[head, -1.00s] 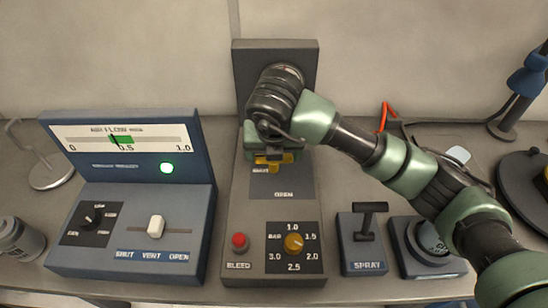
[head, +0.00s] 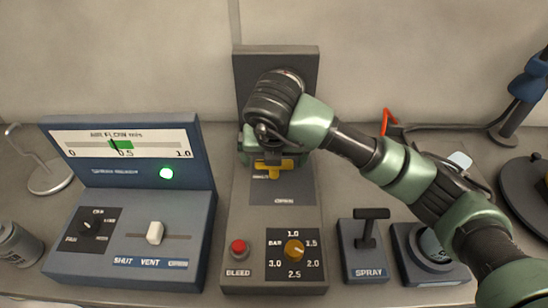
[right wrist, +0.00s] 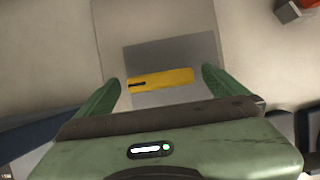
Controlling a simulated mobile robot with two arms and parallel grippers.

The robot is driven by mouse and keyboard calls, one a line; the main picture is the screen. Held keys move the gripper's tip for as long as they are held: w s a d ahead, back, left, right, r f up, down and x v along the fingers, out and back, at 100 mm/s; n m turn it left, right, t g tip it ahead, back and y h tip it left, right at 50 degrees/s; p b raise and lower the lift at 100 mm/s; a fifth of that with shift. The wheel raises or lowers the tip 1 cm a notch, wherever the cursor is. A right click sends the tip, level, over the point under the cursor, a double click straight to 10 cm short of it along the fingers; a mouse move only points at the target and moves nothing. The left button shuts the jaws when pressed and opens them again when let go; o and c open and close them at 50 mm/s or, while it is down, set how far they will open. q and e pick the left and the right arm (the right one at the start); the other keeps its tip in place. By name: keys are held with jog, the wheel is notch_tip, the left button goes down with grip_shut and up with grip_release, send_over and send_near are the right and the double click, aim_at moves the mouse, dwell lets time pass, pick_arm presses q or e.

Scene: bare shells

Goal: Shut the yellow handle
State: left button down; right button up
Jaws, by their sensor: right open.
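The yellow handle (head: 283,172) is on the grey central panel (head: 240,205), below my right gripper. It lies roughly crosswise in the head view, with a "SHUT" label at its left and an "OPEN" label below it. In the right wrist view the handle (right wrist: 172,78) shows as a yellow bar over a darker grey plate, between the two green fingers. My right gripper (head: 270,157) is open, with one finger beyond each end of the bar; I cannot tell whether either touches it. Its fingers are partly hidden in the head view. My left gripper is not in view.
The panel also has a red bleed button (head: 238,247) and an orange-brown bar knob (head: 294,248). A blue air-flow console (head: 130,240) stands at the left. A spray lever box (head: 364,262) and a round dial unit (head: 428,265) stand at the right. A grey backplate rises behind my gripper.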

jog(key=b+v, duration=0.1)
jog(key=v, duration=0.6)
jog(key=shift+r, duration=0.4)
jog(key=shift+s+r, duration=0.1)
